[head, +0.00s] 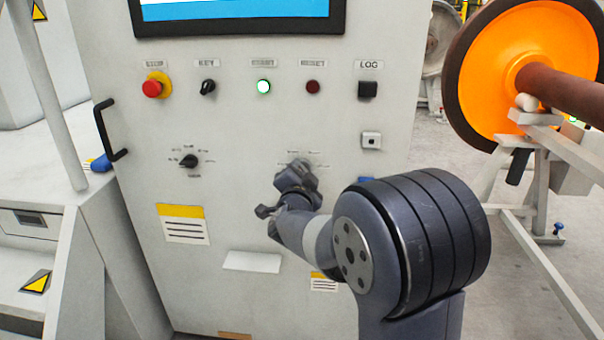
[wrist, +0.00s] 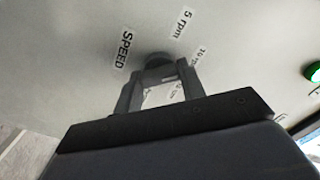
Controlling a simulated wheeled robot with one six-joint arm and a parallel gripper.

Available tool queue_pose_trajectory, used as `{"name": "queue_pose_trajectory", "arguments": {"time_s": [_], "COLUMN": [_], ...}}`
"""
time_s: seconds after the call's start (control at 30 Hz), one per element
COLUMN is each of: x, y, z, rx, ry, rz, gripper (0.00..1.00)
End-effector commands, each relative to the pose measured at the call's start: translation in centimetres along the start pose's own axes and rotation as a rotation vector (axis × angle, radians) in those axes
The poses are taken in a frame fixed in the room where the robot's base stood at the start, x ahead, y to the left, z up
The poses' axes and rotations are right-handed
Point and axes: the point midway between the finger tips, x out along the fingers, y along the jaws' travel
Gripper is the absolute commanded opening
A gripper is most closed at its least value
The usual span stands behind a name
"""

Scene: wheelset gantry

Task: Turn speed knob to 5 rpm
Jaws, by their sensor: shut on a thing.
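The speed knob (wrist: 157,59) is a dark round knob on the pale panel, with a SPEED label (wrist: 123,50) and a 5 rpm label (wrist: 181,24) close by. My gripper (wrist: 159,74) is shut on it, one finger on each side. A 10 rpm label (wrist: 198,56) and a further label partly behind the fingers also show in the wrist view. In the head view my gripper (head: 298,178) is at the panel right of centre and mostly covers the knob. I cannot tell which mark the knob points at.
Another black knob (head: 189,161) sits to the left. An orange wheel (head: 520,75) stands at the right.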

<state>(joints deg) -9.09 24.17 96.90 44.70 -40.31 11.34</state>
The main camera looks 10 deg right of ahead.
Motion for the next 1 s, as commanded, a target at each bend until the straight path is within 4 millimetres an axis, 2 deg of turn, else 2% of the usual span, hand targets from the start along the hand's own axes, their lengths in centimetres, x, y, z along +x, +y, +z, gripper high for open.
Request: {"name": "queue_pose_trajectory", "arguments": {"time_s": [0.1,0.47,1.0], "x": [-0.01,0.00,-0.01], "y": [0.02,-0.07,-0.15], "z": [0.01,-0.07,-0.15], "rx": [0.000,-0.071,-0.507], "ry": [0.000,-0.001,-0.002], "rz": [0.000,0.002,0.002], "gripper": [0.15,0.15,0.15]}}
